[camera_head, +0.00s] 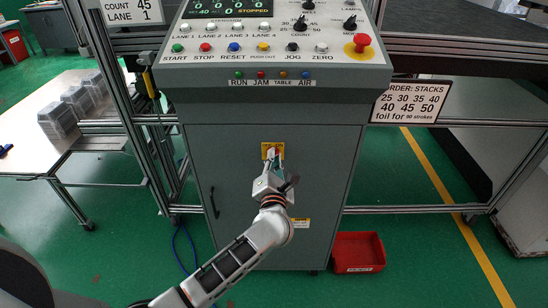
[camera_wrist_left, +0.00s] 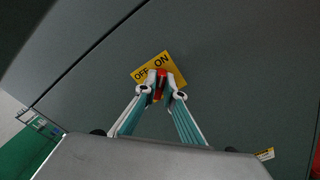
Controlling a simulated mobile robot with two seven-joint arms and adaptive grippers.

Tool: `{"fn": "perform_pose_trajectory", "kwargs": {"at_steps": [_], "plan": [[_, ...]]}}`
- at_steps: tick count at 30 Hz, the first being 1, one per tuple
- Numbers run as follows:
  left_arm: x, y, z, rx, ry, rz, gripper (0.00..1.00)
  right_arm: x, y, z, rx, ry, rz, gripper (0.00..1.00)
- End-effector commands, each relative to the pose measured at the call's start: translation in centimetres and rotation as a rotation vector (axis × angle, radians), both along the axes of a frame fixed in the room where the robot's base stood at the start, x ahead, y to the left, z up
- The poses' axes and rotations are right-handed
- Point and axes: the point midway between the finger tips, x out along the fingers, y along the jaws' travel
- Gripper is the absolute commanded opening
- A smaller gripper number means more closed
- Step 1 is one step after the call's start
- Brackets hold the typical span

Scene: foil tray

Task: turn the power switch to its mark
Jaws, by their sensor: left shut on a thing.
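The power switch is a red handle (camera_wrist_left: 160,84) on a yellow plate (camera_head: 265,150) on the front of the grey cabinet. In the left wrist view the plate (camera_wrist_left: 171,62) carries the words OFF and ON. My left gripper (camera_head: 273,157) is at the switch, with its fingers (camera_wrist_left: 161,89) on either side of the red handle and shut on it. In the wrist view the handle's visible end lies near the gap between OFF and ON. The fingers hide part of the handle and plate. My right gripper is not in view.
The control panel (camera_head: 270,55) with buttons and a red stop knob (camera_head: 358,43) juts out above the switch. A red bin (camera_head: 358,252) stands on the floor at the cabinet's right. Stacked foil trays (camera_head: 62,116) sit on the left table.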

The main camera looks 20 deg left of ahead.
Motion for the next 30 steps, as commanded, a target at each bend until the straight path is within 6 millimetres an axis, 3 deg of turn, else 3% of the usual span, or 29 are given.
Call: {"fn": "perform_pose_trajectory", "kwargs": {"at_steps": [1,2,3,17,30], "plan": [[0.0,0.0,-0.1,0.002,0.002,0.000,0.00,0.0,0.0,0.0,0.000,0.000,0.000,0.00],[0.0,0.0,-0.1,0.002,0.002,0.000,0.16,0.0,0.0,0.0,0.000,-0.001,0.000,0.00],[0.0,0.0,-0.1,0.002,0.002,0.000,0.26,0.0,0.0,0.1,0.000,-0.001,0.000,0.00],[-0.8,-0.3,-0.1,-0.001,0.002,-0.001,0.26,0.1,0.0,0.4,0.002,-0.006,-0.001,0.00],[-8.7,-2.5,-0.2,-0.001,0.004,-0.001,0.26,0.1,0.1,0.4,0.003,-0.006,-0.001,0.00]]}}
